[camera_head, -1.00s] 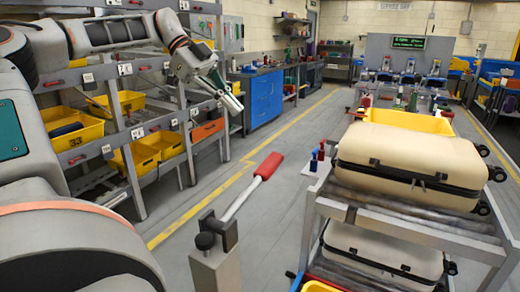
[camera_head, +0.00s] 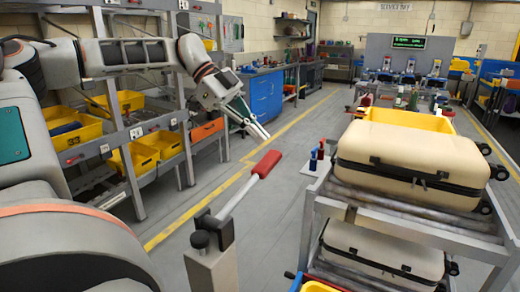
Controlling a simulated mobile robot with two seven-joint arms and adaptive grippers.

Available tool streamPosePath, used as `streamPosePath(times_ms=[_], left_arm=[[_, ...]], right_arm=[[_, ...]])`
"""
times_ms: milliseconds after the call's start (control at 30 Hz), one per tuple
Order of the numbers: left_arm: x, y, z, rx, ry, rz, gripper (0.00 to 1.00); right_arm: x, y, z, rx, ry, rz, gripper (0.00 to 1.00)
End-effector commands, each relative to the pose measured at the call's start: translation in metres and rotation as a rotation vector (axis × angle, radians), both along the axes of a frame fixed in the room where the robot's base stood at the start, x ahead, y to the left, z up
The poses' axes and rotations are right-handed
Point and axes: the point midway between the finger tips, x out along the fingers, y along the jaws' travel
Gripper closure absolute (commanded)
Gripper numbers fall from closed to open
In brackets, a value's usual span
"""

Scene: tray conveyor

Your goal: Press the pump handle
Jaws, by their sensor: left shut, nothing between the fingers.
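The pump handle (camera_head: 245,188) is a grey bar with a red grip (camera_head: 267,163) at its upper end. It slopes up to the right from a pivot on a grey post (camera_head: 212,268) in the lower middle. My left gripper (camera_head: 266,136) is shut and empty. In the picture it shows just above the red grip, with a small gap of floor between them. It points down to the right. I cannot tell its exact distance from the grip in depth. My right gripper is not in the view.
A roller rack (camera_head: 330,205) with two cream suitcases (camera_head: 410,160) stands at the right. Shelves with yellow bins (camera_head: 140,158) stand at the left, behind my left arm. A blue cabinet (camera_head: 264,97) stands farther back. The floor beyond the handle is clear.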

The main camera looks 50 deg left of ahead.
Motion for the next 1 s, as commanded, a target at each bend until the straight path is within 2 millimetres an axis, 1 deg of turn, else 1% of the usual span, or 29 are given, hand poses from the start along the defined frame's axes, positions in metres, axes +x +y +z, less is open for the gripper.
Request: streamPosePath(times_ms=[33,100,200,300,433,733,867,1000], left_arm=[[0.001,-0.001,-0.009,-0.003,0.003,-0.001,1.0],[0.003,0.001,-0.019,-0.002,0.001,0.0,1.0],[0.004,0.001,-0.03,0.0,0.001,0.0,1.0],[0.005,0.002,-0.036,0.0,0.001,0.001,1.0],[0.005,0.002,-0.04,0.0,0.001,0.001,1.0],[0.005,0.002,-0.04,0.001,0.002,0.0,1.0],[0.008,0.004,-0.052,-0.007,0.036,0.002,1.0],[0.014,0.006,-0.079,-0.03,0.131,0.004,1.0]], right_arm=[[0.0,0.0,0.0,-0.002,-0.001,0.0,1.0],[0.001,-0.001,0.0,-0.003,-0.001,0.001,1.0],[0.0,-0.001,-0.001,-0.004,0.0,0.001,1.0],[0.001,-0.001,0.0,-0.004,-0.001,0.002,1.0],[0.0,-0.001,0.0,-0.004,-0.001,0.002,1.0],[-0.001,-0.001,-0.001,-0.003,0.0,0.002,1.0],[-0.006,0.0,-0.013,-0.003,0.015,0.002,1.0],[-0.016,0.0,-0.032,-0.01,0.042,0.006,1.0]])
